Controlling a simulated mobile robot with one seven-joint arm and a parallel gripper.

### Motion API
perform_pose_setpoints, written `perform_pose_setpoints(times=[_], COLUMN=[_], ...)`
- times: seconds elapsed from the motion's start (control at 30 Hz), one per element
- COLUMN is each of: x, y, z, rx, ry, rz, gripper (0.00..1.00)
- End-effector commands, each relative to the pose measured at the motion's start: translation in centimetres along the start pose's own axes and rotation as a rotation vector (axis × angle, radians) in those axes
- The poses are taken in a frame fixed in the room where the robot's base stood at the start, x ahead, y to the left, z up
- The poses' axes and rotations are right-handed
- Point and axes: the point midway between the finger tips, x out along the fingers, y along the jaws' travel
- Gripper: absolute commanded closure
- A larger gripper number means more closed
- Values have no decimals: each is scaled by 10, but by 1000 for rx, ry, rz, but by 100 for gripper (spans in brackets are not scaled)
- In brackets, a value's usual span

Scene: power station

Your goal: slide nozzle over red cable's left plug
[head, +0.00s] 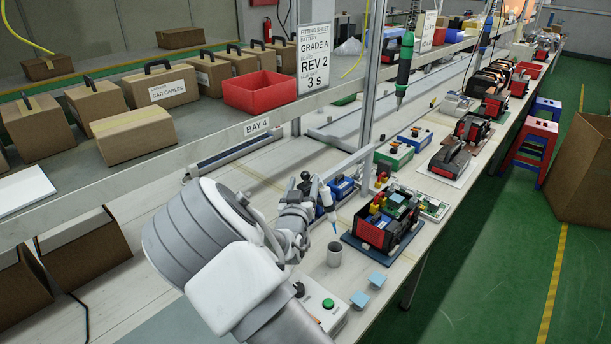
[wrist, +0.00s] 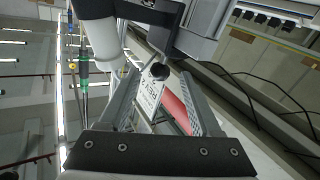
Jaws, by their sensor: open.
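My gripper (head: 303,198) is over the bench beside the battery unit, partly hidden by my arm in the head view. In the wrist view its two jaws (wrist: 160,100) are spread apart, with a dark round knob between them near their far ends. A white tube with a blue tapered nozzle (head: 329,203) stands close to the gripper's right, tip downward; I cannot tell whether they touch. The battery unit (head: 388,217) has red sides, yellow and black parts and a teal block on top. The red cable and its left plug are too small to make out.
A grey cup (head: 334,254) stands below the nozzle, with pale blue blocks (head: 376,280) and a green-button box (head: 326,306) nearby. A green screwdriver (head: 404,62) hangs above. A metal post (head: 371,90) and the shelf (head: 180,140) stand behind my arm.

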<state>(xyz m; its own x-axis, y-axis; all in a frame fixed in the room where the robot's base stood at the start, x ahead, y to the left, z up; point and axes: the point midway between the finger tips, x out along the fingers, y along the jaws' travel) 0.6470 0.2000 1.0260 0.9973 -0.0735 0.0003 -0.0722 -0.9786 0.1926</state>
Motion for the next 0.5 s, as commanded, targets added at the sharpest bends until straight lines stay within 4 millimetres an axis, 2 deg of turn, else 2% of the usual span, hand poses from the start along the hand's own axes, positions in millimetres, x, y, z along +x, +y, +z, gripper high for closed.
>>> perform_pose_setpoints(times=[0.1, 0.2, 0.5], x=[18, 28, 38], y=[0, 0, 0], z=[0, 0, 0], rx=[0, 1, 1], ry=[0, 1, -1], rz=[1, 0, 0], gripper=[35, 35, 35])
